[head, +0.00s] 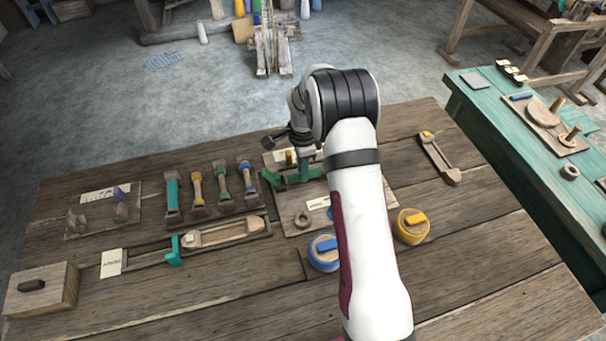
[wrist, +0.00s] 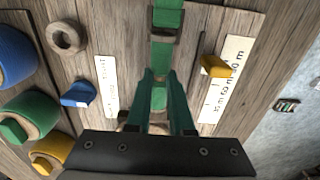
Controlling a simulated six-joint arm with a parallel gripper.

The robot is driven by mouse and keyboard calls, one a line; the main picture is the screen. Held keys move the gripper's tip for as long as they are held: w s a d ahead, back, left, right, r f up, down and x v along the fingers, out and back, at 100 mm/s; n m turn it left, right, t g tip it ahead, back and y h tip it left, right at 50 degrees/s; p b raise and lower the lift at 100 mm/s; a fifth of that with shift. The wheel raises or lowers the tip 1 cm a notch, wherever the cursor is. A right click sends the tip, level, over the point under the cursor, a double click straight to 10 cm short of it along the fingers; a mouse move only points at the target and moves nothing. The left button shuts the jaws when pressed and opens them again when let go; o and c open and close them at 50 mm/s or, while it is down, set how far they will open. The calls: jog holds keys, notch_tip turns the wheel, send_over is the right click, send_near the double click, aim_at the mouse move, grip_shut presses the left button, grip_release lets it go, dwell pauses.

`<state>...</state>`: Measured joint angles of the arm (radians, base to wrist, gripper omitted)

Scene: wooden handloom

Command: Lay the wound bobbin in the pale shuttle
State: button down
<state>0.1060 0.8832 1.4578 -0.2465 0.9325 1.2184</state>
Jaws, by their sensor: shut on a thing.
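My gripper (wrist: 166,100) points down at a wooden board and is shut on a green piece (wrist: 158,97). The green piece lies in line with a green bar in a brown bracket at the top of the wrist view. I cannot tell whether it is the wound bobbin.
The board carries a yellow knob (wrist: 215,66), a ring (wrist: 67,36) and a blue piece (wrist: 78,95). Another shuttle (head: 438,158) lies right. A wooden block (head: 41,288) stands front left.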

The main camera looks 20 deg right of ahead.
dwell(0.3)
jog(key=shift+r, duration=2.75)
jog(key=s+a+r+n+h, duration=0.1)
jog(key=s+a+r+n, duration=0.3)
jog(key=r+n, duration=0.45)
jog(key=s+a+r+n, duration=0.3)
jog(key=s+r+n, duration=0.35)
jog(key=r, duration=0.25)
jog(key=a+f+m+g, duration=0.1)
jog(key=a+f+m, duration=0.4)
jog(key=f, duration=0.2)
jog(key=w+a+f+m+g, duration=0.1)
jog(key=a+f+m, duration=0.4)
jog(key=f, duration=0.3)
jog(key=a+f+m+y, duration=0.1)
jog(key=a+f+m, duration=0.4)
jog(key=f, duration=0.2)
jog(key=shift+w+a+f+g, duration=0.15)
jog(key=shift+w+a+g, duration=0.15)
jog(key=shift+a+g, duration=0.1)
jog(key=shift+f, duration=0.4)
